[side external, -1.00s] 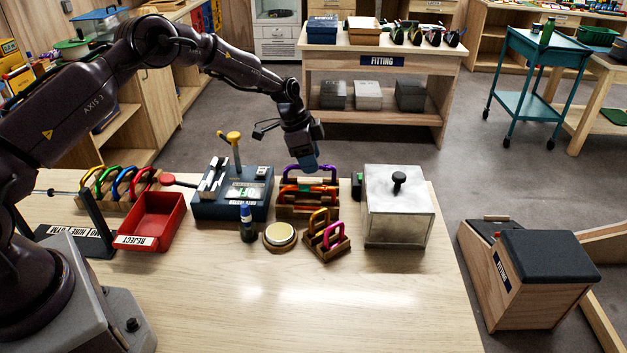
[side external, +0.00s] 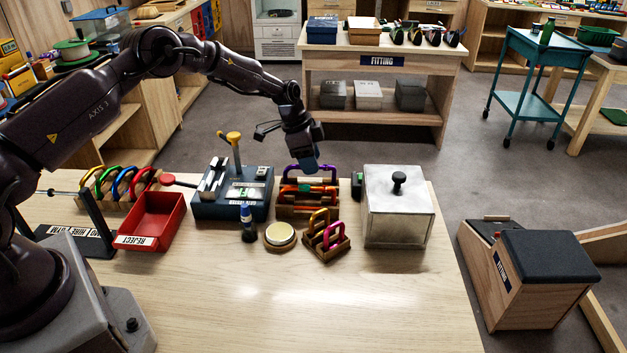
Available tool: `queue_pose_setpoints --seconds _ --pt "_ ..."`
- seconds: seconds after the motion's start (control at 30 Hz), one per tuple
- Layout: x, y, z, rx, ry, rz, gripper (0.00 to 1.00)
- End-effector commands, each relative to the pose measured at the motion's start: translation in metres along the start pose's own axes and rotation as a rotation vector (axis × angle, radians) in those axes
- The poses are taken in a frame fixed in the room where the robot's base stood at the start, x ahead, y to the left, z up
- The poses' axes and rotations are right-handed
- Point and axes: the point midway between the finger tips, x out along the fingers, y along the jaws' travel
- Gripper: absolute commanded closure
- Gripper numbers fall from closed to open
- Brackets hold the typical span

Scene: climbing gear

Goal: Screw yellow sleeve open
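My gripper (side external: 310,168) points down over the wooden rack (side external: 290,211), which holds purple, red and orange carabiners. Its fingertips are near the top of the purple carabiner (side external: 323,171); contact and finger opening are too small to tell. A smaller wooden block in front holds a yellow-gold carabiner (side external: 318,219) and a magenta carabiner (side external: 333,233). Another yellow carabiner (side external: 86,174) hangs at the far left, in a row with green, blue and red ones. I cannot make out which part is the yellow sleeve, or whether it is screwed open or closed.
A red REJECT bin (side external: 152,220) and a dark blue tester (side external: 231,203) with a yellow-topped post stand to the left. A small bottle (side external: 247,224) and a round cream-topped pad (side external: 280,236) stand in front. The table's front is clear.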

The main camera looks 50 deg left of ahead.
Motion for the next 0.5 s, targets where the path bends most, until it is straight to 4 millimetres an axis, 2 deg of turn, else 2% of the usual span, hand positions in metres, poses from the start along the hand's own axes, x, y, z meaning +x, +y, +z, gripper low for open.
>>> queue_pose_setpoints --seconds 0.5 --pt "0.016 -0.001 0.006 0.0 -0.001 -0.004 0.53"
